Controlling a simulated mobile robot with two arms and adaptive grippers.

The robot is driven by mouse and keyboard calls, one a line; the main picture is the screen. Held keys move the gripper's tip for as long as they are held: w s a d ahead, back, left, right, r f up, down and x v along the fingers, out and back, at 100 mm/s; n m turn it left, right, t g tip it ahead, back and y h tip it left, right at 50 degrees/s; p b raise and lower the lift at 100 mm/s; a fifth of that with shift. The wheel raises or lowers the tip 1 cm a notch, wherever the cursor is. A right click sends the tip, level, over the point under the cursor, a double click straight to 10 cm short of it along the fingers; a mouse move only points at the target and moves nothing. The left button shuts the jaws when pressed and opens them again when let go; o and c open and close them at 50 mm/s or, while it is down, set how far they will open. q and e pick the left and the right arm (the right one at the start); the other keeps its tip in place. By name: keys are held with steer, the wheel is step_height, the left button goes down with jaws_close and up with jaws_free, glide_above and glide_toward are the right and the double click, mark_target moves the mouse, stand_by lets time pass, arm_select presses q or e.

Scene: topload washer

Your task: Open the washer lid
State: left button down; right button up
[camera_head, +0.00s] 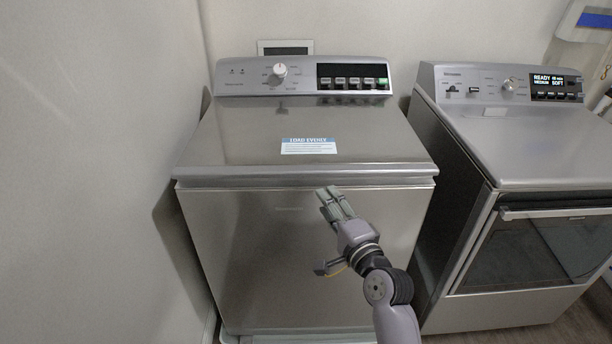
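The topload washer (255,255) stands in the middle of the head view, a grey metal box with a control panel at the back. Its lid (230,145) is flat and closed, with a white and blue label on it. The lid's front edge (250,178) is a lighter band. My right gripper (332,199) is in front of the washer, just below the lid's front edge at right of centre. Its fingers point up and left and look close together; nothing shows between them. Whether it touches the washer I cannot tell. My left gripper is not in view.
A second machine with a dark front window, likely a dryer (485,260), stands to the right, with a narrow gap between. A wall (95,170) runs close along the washer's left side. The washer's dial (280,70) and panel rise behind the lid.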

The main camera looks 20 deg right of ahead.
mark_target(306, 176)
steer(key=w, duration=0.4)
steer(key=w+a, duration=0.1)
steer(key=w, duration=0.6)
steer(key=shift+w+a, duration=0.25)
steer(key=shift+w, duration=0.15)
steer(key=shift+c, duration=0.6)
jaws_close()
steer(key=shift+f, duration=0.1)
